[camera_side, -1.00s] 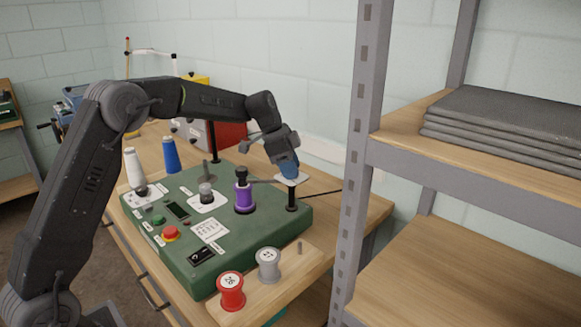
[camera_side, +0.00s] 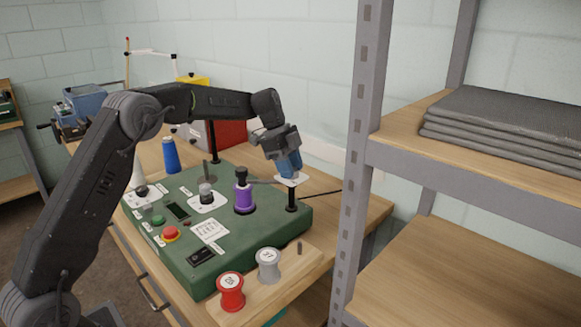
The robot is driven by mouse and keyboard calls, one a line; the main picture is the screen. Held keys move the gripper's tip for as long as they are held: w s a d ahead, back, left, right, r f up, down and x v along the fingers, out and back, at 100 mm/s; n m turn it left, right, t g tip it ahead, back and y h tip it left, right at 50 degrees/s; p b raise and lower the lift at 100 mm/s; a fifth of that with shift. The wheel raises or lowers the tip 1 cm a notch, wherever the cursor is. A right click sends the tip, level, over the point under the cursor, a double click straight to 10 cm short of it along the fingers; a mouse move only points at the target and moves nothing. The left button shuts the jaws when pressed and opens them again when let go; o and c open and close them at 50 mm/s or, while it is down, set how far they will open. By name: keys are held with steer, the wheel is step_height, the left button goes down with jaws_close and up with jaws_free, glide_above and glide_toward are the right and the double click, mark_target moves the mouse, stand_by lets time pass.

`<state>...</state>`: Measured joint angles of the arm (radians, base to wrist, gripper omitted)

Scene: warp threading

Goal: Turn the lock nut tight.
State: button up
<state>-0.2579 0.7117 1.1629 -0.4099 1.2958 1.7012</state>
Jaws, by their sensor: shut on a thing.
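My gripper (camera_side: 290,170), with blue fingers, points down at the top of a short black post (camera_side: 291,199) at the right of the green machine. It is shut on the lock nut, which the fingers hide. A white plate (camera_side: 291,181) shows just under the fingertips, at the head of the post. How far the nut sits down on its thread cannot be seen.
A purple spool (camera_side: 243,197) with a black top stands left of the post on the green machine (camera_side: 253,238). Red (camera_side: 231,293) and grey (camera_side: 268,266) spools stand in front. A metal shelf upright (camera_side: 354,160) rises to the right.

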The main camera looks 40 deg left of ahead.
steer(key=o, duration=0.9)
steer(key=v, duration=1.3)
steer(key=shift+a+r, duration=0.15)
steer(key=shift+r, duration=0.2)
